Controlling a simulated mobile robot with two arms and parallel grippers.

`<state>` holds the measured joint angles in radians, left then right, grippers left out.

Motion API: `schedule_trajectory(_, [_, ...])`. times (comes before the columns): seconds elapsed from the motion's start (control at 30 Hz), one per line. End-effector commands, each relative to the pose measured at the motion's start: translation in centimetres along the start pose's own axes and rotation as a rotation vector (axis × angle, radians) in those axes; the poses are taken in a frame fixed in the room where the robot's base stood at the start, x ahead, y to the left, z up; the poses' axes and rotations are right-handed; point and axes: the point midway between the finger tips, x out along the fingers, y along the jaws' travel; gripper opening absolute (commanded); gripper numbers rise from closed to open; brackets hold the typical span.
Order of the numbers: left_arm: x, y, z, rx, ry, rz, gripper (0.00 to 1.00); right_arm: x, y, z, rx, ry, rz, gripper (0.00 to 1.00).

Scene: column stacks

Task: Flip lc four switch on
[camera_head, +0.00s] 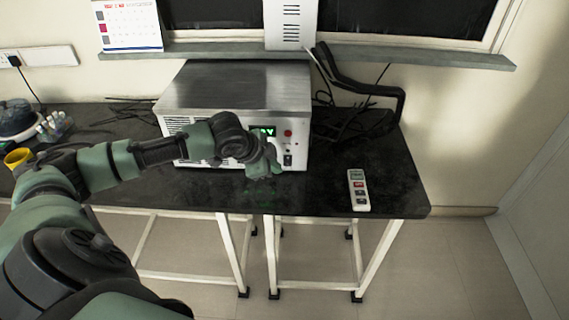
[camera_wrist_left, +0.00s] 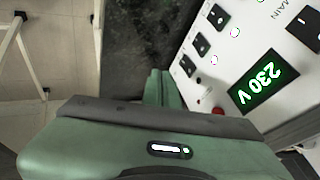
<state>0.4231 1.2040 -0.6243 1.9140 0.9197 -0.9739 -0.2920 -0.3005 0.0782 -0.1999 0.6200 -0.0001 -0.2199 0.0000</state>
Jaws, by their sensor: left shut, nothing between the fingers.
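A metal power box (camera_head: 235,88) stands on the dark table. Its white front panel (camera_wrist_left: 250,30) has a lit green display (camera_wrist_left: 264,80) reading 230 V. A row of black rocker switches (camera_wrist_left: 201,45) with small round lights beside them runs along the panel, and a larger switch (camera_wrist_left: 304,26) sits by the word MAIN. I cannot read which switch is lc four. A red knob (camera_head: 288,133) is on the front; it also shows in the wrist view (camera_wrist_left: 218,112). My left gripper (camera_head: 267,168) is shut and empty, just before the panel's lower part; contact is unclear.
A white handheld device (camera_head: 358,190) lies on the table (camera_head: 400,190) to the right. Black cables and a dark bracket (camera_head: 362,88) are behind it. A yellow cup (camera_head: 18,158) is at the left. The table's front right is mostly clear.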

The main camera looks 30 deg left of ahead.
Motion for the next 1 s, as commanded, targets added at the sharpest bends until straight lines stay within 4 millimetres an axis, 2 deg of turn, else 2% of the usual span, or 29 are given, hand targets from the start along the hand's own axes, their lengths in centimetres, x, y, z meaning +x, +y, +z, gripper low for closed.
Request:
schedule_trajectory(0.1, [2.7, 0.0, -0.2, -0.003, 0.002, 0.002, 0.00, -0.4, 0.0, -0.1, 0.000, 0.000, 0.000, 0.36])
schedule_trajectory(0.3, [6.6, -0.4, -0.1, -0.003, 0.000, -0.001, 0.00, -0.8, 0.1, -0.1, 0.000, 0.001, 0.000, 0.36])
schedule_trajectory(0.4, [7.3, -1.8, -0.1, -0.003, 0.000, -0.003, 0.00, -1.1, 0.1, -0.2, 0.000, 0.001, 0.001, 0.36])
schedule_trajectory(0.6, [8.2, -3.1, 0.1, 0.000, 0.000, -0.001, 0.00, -1.4, 0.2, -0.2, -0.001, 0.000, 0.002, 0.36])
schedule_trajectory(1.0, [8.4, -3.3, 0.2, 0.001, 0.000, -0.001, 0.00, -1.4, 0.2, -0.2, -0.001, 0.000, 0.002, 0.36])
